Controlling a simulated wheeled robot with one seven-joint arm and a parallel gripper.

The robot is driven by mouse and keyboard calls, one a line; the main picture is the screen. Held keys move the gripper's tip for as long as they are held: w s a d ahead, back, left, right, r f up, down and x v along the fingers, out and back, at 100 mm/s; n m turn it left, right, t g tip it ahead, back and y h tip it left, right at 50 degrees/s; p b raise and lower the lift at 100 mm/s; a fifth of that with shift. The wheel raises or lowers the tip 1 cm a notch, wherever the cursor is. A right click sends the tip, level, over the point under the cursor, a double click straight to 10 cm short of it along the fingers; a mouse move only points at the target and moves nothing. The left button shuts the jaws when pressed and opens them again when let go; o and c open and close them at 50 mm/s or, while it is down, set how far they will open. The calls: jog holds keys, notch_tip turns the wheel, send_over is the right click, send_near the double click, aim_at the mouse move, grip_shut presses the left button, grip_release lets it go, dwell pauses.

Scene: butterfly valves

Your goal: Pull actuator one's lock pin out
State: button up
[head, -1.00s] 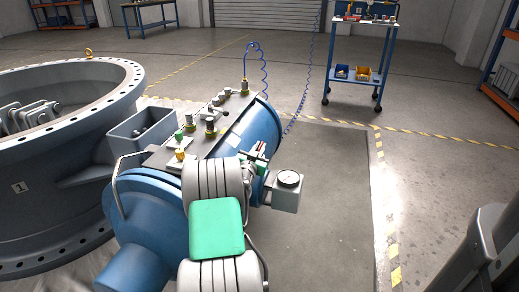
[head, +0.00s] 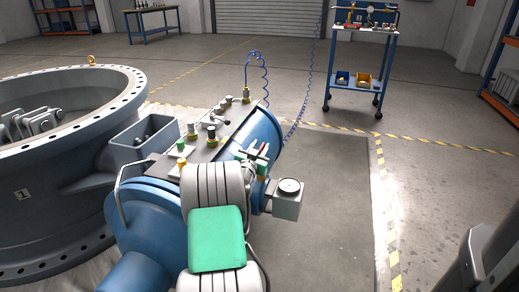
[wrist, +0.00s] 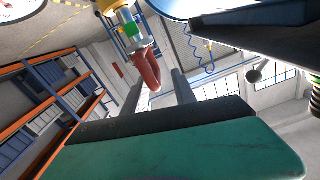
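Actuator one is the blue cylinder (head: 262,128) beside the large grey valve body (head: 60,190) marked "1". A gap shows between the handle and the right finger. In the head view, the handle area is small and partly hidden by my arm and fingers.
A grey box with a round dial (head: 289,198) sticks out just right of the gripper. Floor to the right is clear; a blue trolley (head: 355,65) stands farther back.

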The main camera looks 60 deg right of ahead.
jog(key=s+a+p, duration=0.1)
jog(key=a, duration=0.6)
jog(key=shift+s+a, duration=0.15)
jog(key=shift+a, duration=0.2)
